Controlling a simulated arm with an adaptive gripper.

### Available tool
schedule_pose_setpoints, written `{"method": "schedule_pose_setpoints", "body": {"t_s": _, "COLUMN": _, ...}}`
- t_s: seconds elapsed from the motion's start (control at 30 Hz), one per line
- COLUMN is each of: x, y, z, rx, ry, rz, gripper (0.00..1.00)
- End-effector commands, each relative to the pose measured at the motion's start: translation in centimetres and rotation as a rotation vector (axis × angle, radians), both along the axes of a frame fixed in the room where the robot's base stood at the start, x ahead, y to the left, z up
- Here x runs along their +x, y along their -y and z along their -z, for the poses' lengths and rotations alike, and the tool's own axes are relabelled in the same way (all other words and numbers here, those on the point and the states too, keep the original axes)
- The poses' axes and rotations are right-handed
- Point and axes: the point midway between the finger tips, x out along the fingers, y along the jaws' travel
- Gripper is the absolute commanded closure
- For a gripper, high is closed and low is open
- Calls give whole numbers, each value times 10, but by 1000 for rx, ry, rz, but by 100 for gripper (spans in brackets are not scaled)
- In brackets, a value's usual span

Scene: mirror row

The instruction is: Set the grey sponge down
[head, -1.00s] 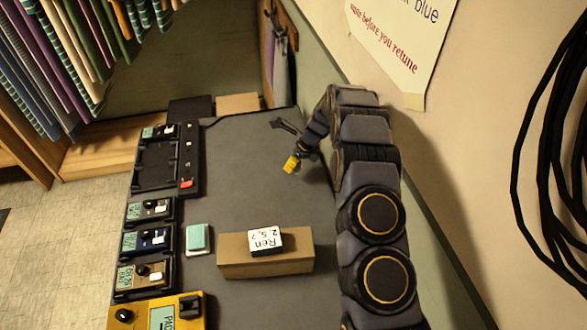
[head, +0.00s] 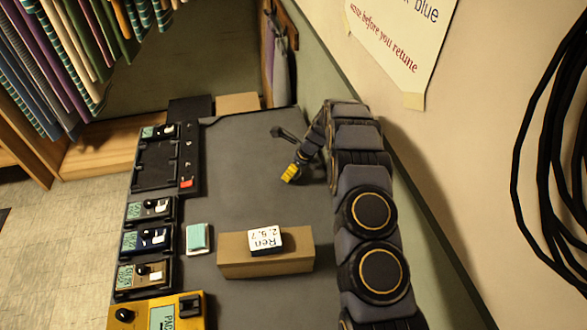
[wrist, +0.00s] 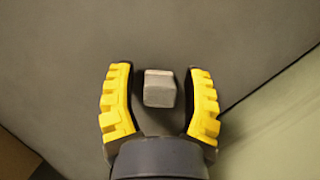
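The grey sponge (wrist: 159,89) is a small block with a paler top edge. In the wrist view it sits between the two fingers, with a gap on each side. It appears to rest on the dark grey table top (wrist: 60,60). My gripper (wrist: 160,95) has yellow ribbed pads spread apart and touches the sponge on neither side. In the head view my gripper (head: 290,173) is low over the far right of the table. The sponge cannot be made out there.
Several pedal-like devices (head: 145,240) line the left edge, with a yellow one (head: 160,312) at the front. A wall runs close on the right. The table's middle is clear.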

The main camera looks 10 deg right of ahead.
Motion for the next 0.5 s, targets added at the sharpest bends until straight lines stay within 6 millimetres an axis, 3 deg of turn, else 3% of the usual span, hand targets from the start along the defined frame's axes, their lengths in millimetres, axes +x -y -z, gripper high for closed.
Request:
{"method": "schedule_pose_setpoints", "body": {"t_s": 0.27, "x": -4, "y": 5, "z": -20, "rx": 0, "ry": 3, "rz": 1, "gripper": 52}}
{"method": "schedule_pose_setpoints", "body": {"t_s": 0.5, "x": -13, "y": 14, "z": -66, "rx": -1, "ry": 5, "rz": -2, "gripper": 52}}
